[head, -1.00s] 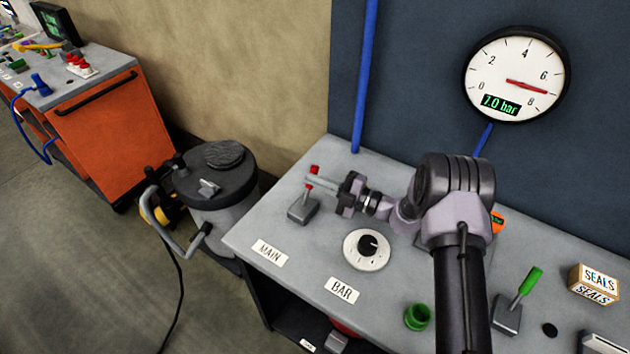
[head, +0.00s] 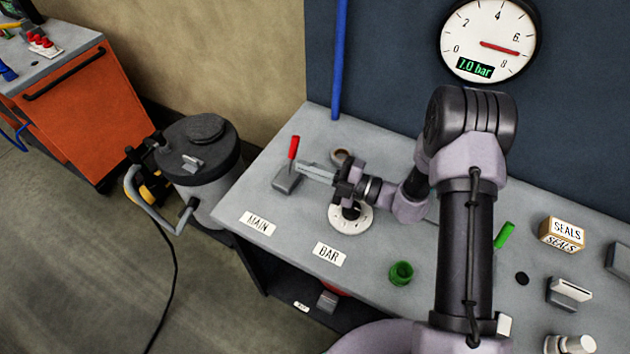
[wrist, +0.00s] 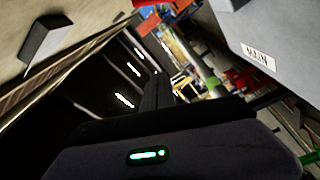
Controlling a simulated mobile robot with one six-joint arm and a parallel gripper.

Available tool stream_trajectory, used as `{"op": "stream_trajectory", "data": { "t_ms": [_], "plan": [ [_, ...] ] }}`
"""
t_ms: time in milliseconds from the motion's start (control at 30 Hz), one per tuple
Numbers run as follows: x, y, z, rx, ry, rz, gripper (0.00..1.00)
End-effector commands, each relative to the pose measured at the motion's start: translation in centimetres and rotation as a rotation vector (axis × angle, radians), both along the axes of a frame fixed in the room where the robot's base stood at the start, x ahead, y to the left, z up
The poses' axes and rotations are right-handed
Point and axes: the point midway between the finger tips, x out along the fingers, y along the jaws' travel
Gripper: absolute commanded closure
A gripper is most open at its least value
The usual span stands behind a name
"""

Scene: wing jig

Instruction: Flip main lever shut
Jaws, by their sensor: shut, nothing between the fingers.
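The main lever (head: 293,148) has a red handle on a small grey base (head: 286,181), near the left end of the grey bench. Its handle stands nearly upright, leaning slightly right in the head view. My gripper (head: 299,168) is shut and empty. Its fingers point left, just right of the handle's lower part; I cannot tell whether they touch it. The MAIN label (head: 257,223) is in front of the lever. In the wrist view, my dark gripper fingers (wrist: 157,92) show in the middle and the MAIN label (wrist: 258,57) at upper right; the lever is not clear there.
A white dial with a black knob (head: 350,218) sits under my wrist. The BAR label (head: 329,254), a green cup (head: 401,273) and a green-handled lever (head: 503,236) are on the bench. A wall gauge (head: 489,42) hangs behind. A grey canister (head: 200,165) stands left.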

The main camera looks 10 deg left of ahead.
Motion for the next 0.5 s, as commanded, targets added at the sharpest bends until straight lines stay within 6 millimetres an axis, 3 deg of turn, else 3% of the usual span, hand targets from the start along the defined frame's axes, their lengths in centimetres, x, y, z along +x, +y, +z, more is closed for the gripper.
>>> {"op": "stream_trajectory", "data": {
  "t_ms": [200, 500],
  "plan": [
    [-3.9, -1.7, 0.5, 0.0, 0.002, -0.001, 1.0],
    [-5.5, -2.3, 0.6, 0.0, -0.001, 0.001, 1.0]
  ]
}}
